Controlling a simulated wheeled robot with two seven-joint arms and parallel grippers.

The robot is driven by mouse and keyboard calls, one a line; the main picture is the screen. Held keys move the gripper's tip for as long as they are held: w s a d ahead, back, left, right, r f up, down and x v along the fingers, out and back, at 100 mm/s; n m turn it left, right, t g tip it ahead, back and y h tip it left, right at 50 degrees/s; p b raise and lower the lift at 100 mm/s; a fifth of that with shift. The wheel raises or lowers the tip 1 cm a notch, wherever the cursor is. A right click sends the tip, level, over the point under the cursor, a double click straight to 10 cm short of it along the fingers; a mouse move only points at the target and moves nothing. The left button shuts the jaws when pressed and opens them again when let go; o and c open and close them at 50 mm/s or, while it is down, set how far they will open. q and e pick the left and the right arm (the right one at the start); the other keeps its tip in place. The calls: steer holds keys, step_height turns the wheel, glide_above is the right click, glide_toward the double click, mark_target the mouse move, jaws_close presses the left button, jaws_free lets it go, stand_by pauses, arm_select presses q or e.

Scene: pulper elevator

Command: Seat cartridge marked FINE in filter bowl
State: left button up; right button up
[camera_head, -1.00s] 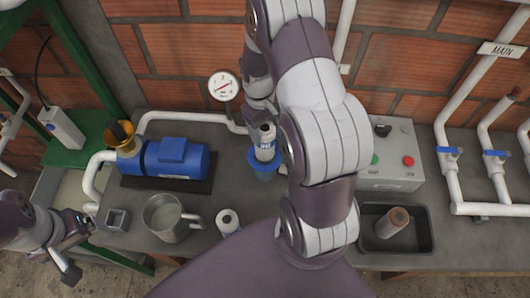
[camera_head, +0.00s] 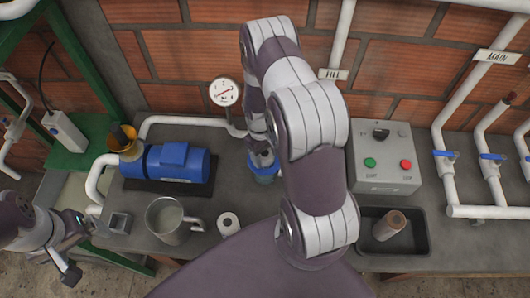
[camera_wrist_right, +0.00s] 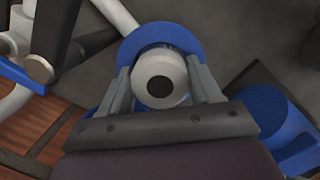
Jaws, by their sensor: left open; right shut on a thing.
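The white cartridge (camera_wrist_right: 160,78) with a dark centre hole is between the two fingers of my right gripper (camera_wrist_right: 168,88), which is shut on it. The blue filter bowl (camera_wrist_right: 190,38) forms a ring around the cartridge in the wrist view. In the head view the right gripper (camera_head: 261,143) is over the blue bowl (camera_head: 265,178), partly hidden by my arm. The cartridge's label is hidden now, and how deep it sits cannot be told. My left gripper (camera_head: 80,250) is open and empty at the lower left.
A blue pump (camera_head: 176,162), metal jug (camera_head: 170,220) and white cylinder (camera_head: 228,223) stand left of the bowl. A control box (camera_head: 385,160) and dark tray (camera_head: 418,243) with a brownish cartridge (camera_head: 389,225) are right. A gauge (camera_head: 224,92) and pipes are behind.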

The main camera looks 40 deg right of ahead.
steer(key=o, duration=1.1)
steer(key=shift+o, duration=1.4)
steer(key=shift+a, duration=0.1)
steer(key=shift+w+a, duration=0.1)
arm_select(q)
steer(key=shift+a+f, duration=0.1)
steer(key=shift+a, duration=0.15)
steer(key=shift+d, duration=0.15)
steer(key=shift+d, duration=0.2)
arm_select(e)
steer(key=shift+d+f, duration=0.1)
steer(key=shift+d, duration=0.2)
arm_select(q)
steer(key=shift+a, duration=0.1)
arm_select(e)
steer(key=shift+a, duration=0.1)
